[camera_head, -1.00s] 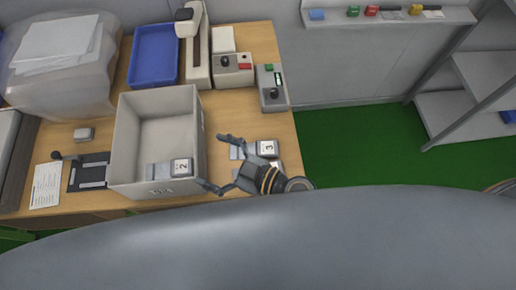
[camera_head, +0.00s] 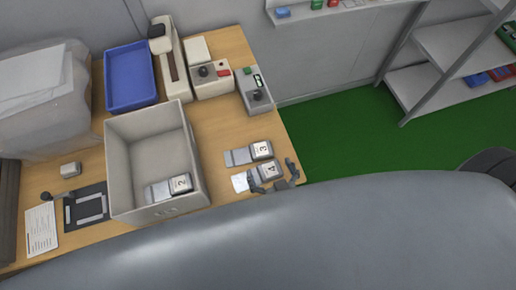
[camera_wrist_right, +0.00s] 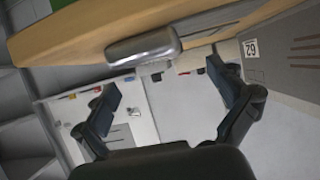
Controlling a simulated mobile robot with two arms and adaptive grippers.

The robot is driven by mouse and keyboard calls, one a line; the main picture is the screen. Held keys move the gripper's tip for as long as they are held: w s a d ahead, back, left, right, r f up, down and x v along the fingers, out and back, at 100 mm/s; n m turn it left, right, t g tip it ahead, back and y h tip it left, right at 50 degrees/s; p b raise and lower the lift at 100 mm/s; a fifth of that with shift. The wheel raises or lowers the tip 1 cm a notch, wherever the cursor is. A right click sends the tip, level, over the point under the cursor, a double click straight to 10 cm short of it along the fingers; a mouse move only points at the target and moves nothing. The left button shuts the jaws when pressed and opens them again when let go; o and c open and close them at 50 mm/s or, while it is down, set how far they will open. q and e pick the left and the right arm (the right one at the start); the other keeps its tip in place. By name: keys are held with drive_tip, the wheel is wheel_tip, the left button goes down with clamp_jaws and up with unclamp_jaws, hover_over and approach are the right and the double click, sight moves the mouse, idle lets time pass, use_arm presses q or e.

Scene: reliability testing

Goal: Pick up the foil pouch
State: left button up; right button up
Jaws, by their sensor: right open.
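Two silver foil pouches with white number labels lie flat on the wooden table: pouch 3 (camera_head: 248,154) and, nearer me, pouch 4 (camera_head: 258,176). Pouch 2 (camera_head: 169,188) lies inside the grey bin (camera_head: 113,165). My right gripper (camera_head: 272,173) is open at the near right end of pouch 4, its fingers apart to either side. I cannot tell whether it touches the pouch. In the right wrist view, a rounded silver thing (camera_wrist_right: 145,45) shows by the table edge, beyond the open fingers (camera_wrist_right: 162,76); I cannot tell which pouch it is. My left gripper is not in view.
A blue tray (camera_head: 131,78), a control box with a knob (camera_head: 255,91) and other devices stand at the back of the table (camera_head: 226,118). A dark fixture (camera_head: 86,208) and a paper sheet (camera_head: 41,229) lie at left. The table's right edge is close to the pouches.

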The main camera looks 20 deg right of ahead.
sight(261, 150)
drive_tip(key=shift+x, duration=0.85)
drive_tip(key=x, duration=0.2)
drive_tip(key=r+x, duration=0.1)
drive_tip(key=x, duration=0.2)
drive_tip(key=shift+w+f+p, duration=0.1)
drive_tip(key=shift+w+p, duration=0.25)
drive_tip(key=c, duration=1.3)
